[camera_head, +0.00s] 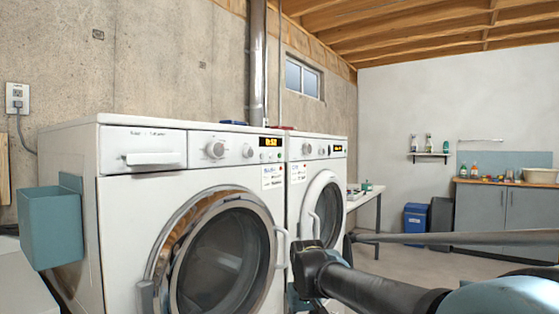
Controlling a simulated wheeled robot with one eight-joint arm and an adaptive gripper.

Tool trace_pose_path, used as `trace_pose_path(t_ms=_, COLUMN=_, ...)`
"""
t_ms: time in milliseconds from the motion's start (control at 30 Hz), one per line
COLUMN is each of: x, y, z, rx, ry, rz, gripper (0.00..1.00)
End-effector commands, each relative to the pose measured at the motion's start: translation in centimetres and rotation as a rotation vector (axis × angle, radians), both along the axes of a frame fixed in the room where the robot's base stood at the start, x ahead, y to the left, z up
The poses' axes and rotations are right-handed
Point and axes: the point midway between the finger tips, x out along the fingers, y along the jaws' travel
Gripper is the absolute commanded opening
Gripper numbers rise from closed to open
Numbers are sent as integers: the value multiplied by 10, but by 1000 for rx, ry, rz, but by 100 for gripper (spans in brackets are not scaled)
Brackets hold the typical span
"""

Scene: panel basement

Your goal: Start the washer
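A white front-loading machine (125,221) with a detergent drawer (154,159) fills the left and middle of the head view. Its top panel has a large knob (215,149), a smaller knob (248,151) and a lit orange display (270,142). Small coloured buttons or lights (266,156) sit under the display. Its round door (225,259) appears closed. A second front loader (320,171) stands to its right with its own lit display (338,148). My arm reaches in from the lower right, in front of the machines. My gripper is not visible.
A teal bin (50,227) hangs on the near machine's left side. A table (371,196) stands past the second machine. A blue bin (416,218) and a grey cabinet (483,212) stand at the far wall. Bare floor (405,258) shows at the right.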

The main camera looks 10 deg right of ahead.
Motion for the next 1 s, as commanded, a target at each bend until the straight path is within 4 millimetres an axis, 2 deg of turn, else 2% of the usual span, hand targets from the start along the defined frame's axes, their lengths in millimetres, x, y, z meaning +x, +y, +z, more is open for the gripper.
trace_pose_path(t_ms=33, x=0, y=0, z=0, rx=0, ry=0, rz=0, gripper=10)
trace_pose_path(t_ms=67, x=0, y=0, z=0, rx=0, ry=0, rz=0, gripper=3)
trace_pose_path(t_ms=100, x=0, y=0, z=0, rx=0, ry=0, rz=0, gripper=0)
trace_pose_path(t_ms=1000, x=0, y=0, z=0, rx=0, ry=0, rz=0, gripper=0)
